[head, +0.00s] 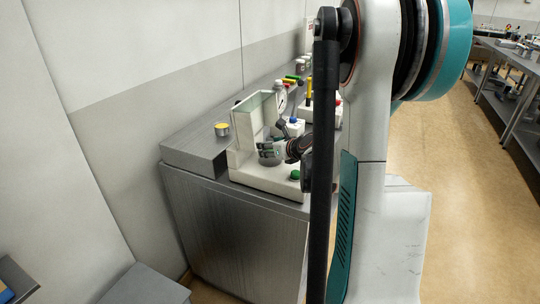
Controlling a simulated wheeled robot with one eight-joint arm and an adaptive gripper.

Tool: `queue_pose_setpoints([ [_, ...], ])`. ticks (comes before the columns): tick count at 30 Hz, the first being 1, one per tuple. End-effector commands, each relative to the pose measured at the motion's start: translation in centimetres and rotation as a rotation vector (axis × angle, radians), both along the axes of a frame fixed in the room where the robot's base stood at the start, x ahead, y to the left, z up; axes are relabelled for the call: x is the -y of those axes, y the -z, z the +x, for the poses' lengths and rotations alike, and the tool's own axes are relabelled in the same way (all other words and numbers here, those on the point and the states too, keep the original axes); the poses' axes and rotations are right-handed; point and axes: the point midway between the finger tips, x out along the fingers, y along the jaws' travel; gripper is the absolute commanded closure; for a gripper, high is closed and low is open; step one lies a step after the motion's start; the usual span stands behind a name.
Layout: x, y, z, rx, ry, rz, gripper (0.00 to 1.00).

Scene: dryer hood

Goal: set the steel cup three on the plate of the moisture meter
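The white machine (266,182), with a clear hood and a green button, looks like the moisture meter. My gripper (264,150) reaches in from the right, over the machine's base and beside the hood, pointing left. Its fingers are small in view, and I cannot tell whether they hold anything. The plate is mostly hidden under and behind my gripper.
The metal bench (225,225) carries the machine. Behind it are a blue-topped item (293,120), a yellow upright item (309,90) and several small jars. My arm covers the right middle of the view. A wall runs along the left; open floor (455,200) lies right.

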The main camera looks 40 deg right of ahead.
Motion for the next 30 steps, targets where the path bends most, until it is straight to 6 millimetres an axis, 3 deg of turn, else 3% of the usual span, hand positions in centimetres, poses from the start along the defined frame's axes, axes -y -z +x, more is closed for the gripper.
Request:
queue_pose_setpoints([
  [3,-0.1,2.1,0.1,0.0,0.0,0.0,0.75],
  [17,-0.2,2.6,0.3,0.0,0.0,0.0,0.75],
  [18,-0.2,2.5,0.3,0.0,0.0,0.0,0.42],
  [20,-0.2,2.5,0.3,0.0,0.0,0.0,0.31],
  [30,-0.2,2.4,0.3,0.0,0.0,0.0,0.31],
])
